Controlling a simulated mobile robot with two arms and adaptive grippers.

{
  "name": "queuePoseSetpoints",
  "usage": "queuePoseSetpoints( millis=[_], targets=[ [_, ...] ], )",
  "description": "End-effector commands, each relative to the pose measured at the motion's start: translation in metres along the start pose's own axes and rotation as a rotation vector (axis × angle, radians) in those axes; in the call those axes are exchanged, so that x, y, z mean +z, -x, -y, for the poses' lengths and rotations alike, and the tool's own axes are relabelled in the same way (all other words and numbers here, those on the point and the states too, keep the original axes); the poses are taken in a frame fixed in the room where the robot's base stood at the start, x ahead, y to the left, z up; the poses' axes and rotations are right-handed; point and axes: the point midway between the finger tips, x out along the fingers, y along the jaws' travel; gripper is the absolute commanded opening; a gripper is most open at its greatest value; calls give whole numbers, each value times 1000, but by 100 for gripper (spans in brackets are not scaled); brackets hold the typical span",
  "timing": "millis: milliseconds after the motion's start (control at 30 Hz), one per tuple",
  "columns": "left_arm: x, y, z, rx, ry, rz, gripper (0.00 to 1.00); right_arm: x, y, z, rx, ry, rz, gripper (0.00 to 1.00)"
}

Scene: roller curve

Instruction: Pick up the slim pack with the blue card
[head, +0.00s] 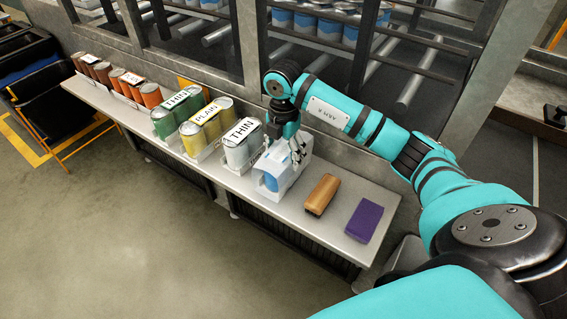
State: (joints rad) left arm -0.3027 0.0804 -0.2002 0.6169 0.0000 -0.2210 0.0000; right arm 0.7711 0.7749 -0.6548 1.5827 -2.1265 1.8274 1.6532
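No slim pack with a blue card can be made out for certain. A pack of green cans (172,122) and a pack of silver cans (238,152) each carry a card reading THIN. A pack of yellow cans (203,135) between them has a card reading PLAIN. My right gripper (298,157) points down at the white box with a blue round part (270,182), at its back right side. Its fingers are small and overlap the box, so contact and opening are unclear. My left gripper is out of view.
The narrow grey ledge (330,228) also holds a wooden-backed brush (321,194), a purple block (364,221) and orange can packs (130,87) at the far left. Behind dark posts, blue-and-white cans (325,24) stand near the rollers (415,75).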

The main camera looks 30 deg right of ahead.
Motion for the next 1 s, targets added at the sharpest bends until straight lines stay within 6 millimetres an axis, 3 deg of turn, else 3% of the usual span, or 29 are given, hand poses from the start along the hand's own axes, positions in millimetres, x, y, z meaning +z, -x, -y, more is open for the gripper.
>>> queuePoseSetpoints(
  millis=[33,467,767,1000],
  targets=[
    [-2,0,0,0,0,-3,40,0,0,0,0,0,0,63],
    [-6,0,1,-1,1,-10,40,0,1,0,1,0,0,8],
    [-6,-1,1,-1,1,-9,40,1,6,-1,6,0,2,8],
    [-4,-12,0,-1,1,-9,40,1,43,-2,10,-1,3,8]
  ],
)
